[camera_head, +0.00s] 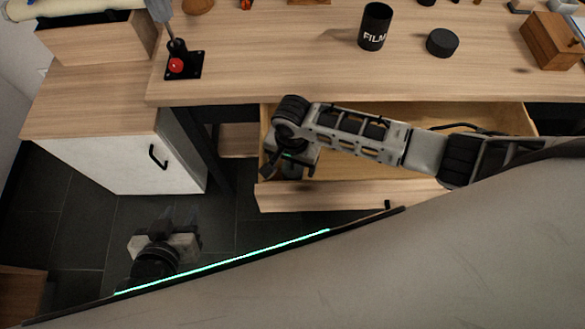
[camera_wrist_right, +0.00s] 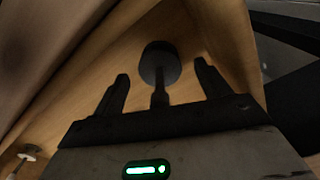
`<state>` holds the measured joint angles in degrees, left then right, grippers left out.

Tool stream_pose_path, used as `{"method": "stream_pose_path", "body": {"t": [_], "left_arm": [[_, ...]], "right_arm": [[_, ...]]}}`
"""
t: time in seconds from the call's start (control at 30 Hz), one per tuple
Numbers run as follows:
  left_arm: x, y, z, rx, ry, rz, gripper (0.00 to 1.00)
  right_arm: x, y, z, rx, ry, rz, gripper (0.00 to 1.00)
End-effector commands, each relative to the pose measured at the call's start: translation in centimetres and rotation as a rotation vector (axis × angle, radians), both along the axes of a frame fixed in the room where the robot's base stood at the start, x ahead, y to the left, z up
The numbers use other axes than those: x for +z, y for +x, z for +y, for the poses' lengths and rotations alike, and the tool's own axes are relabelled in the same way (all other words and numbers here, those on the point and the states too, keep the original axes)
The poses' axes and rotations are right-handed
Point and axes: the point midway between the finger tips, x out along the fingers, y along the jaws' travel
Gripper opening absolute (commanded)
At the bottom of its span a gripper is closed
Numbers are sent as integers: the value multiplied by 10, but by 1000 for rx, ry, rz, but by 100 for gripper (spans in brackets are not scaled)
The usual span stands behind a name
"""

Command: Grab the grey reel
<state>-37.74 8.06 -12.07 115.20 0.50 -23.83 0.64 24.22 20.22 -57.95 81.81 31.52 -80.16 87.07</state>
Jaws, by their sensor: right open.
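A dark grey round piece with a short stem, which looks like the grey reel (camera_wrist_right: 160,62), lies in the open wooden drawer in the right wrist view. My right gripper (camera_wrist_right: 161,80) is open, with one finger on either side of the stem and the round piece just beyond the fingertips. I cannot tell whether they touch. In the head view my right gripper (camera_head: 286,163) is over the left end of the drawer (camera_head: 330,194), and the arm hides much of the inside. My left gripper (camera_head: 168,222) is low over the dark floor, away from the drawer; its jaws are unclear.
The drawer walls are close around my right gripper. A small pale disc (camera_wrist_right: 27,152) shows at the lower left of the wrist view. On the desk (camera_head: 270,60) stand a black FILM cup (camera_head: 375,27), a black round box (camera_head: 442,42) and a joystick (camera_head: 182,62). A white cabinet (camera_head: 125,160) stands left.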

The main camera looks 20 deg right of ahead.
Motion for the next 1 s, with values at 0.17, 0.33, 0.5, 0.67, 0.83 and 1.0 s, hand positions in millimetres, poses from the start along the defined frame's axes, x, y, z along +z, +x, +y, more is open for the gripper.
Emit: {"method": "stream_pose_path", "body": {"t": [0.17, 0.33, 0.5, 0.67, 0.83, 1.0], "left_arm": [[1, 3, 0, -2, 1, -9, 36], [2, 4, 0, -2, 1, -11, 36], [2, 4, 0, -3, 0, -10, 36], [2, 3, 0, -3, 1, -8, 36], [0, 1, 0, -3, 0, -3, 36], [3, -1, 0, -3, 1, 1, 36]], "right_arm": [[-13, 0, 0, 1, -1, -1, 76], [-12, 0, 0, 1, -1, -1, 76], [-12, 0, 0, 1, -1, -1, 34], [-12, 0, 0, 1, -1, -1, 27], [-12, 0, 0, 1, -1, -1, 27], [2, 0, 0, 1, 2, -1, 27]]}}
